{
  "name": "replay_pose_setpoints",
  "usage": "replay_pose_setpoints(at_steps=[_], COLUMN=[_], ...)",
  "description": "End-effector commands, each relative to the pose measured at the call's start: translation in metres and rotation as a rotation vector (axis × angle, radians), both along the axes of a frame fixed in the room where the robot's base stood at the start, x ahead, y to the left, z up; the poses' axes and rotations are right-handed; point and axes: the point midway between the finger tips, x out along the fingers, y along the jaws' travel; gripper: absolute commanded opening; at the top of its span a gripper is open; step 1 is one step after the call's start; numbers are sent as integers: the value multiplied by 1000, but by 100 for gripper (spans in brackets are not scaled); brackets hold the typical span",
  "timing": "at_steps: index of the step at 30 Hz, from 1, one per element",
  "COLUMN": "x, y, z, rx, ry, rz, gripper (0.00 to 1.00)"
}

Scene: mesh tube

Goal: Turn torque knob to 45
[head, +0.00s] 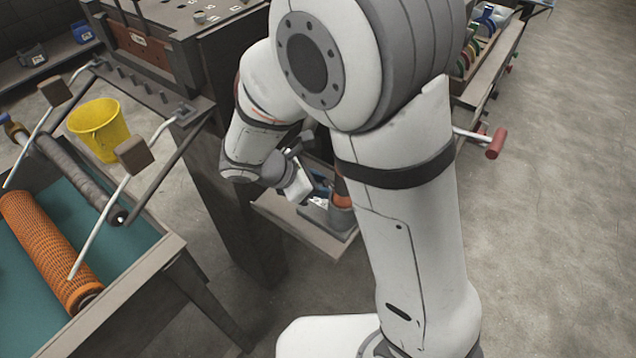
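My gripper (316,186) is in the middle of the head view, low beside a small grey shelf or tray. My own arm hides much of it, and its fingers are too small to tell whether they are open or shut. An orange-brown upright part with a grey base (342,212) stands on the shelf, just right of the gripper; I cannot tell whether they touch. I cannot make out a torque knob or any scale with a 45 mark. It may be hidden behind my arm.
An orange mesh roll (48,250) lies on a teal-topped bench at the left. A yellow bucket (98,128) stands behind it. A dark machine cabinet (228,60) rises left of my arm. A red-ended handle (495,143) sticks out at the right. The floor at far right is clear.

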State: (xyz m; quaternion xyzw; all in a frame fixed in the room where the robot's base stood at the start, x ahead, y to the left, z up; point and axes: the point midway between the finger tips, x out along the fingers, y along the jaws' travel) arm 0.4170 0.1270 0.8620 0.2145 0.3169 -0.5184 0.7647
Motion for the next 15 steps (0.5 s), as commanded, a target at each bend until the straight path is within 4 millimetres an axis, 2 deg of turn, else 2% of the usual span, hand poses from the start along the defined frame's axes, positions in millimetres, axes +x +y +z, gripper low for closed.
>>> replay_pose_setpoints(at_steps=[1, 8, 15], x=[0, 0, 2], y=[0, 0, 1], z=[0, 0, 3], rx=[0, 0, 0], ry=[0, -1, 0], rz=[0, 1, -88], gripper=[30, 12, 12])
